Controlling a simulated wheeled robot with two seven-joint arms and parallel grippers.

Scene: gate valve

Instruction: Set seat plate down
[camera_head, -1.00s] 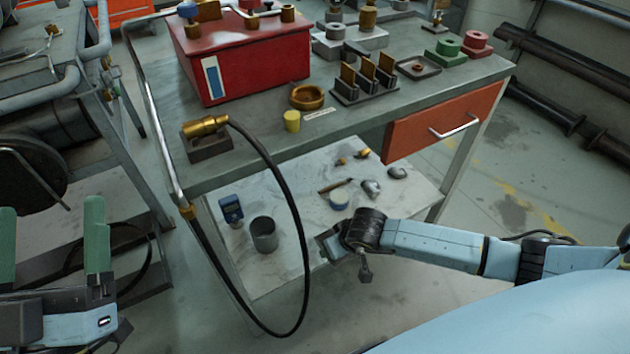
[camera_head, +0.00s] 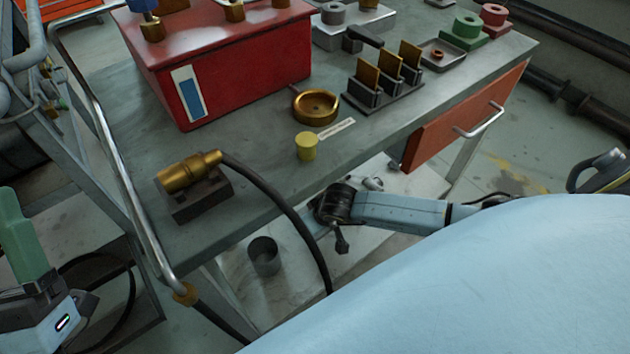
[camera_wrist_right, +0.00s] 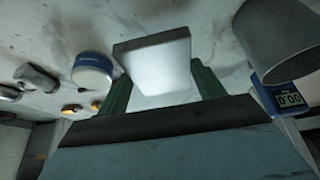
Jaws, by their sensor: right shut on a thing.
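The seat plate appears to be the pale grey rectangular block (camera_wrist_right: 155,60) in the right wrist view. My right gripper (camera_wrist_right: 162,82) is shut on it, with a green finger at each side. The plate is over the pale lower shelf (camera_wrist_right: 215,22); I cannot tell whether it touches the shelf. In the head view my right arm reaches under the bench top, and the bench hides the right fingers and plate.
A grey cup (camera_wrist_right: 275,40) and a blue meter (camera_wrist_right: 280,98) are right of the plate in the wrist view. A white-and-blue round tin (camera_wrist_right: 92,70) is close on its left. The bench top (camera_head: 250,205) is overhead. A black hose (camera_head: 275,195) hangs at the bench front.

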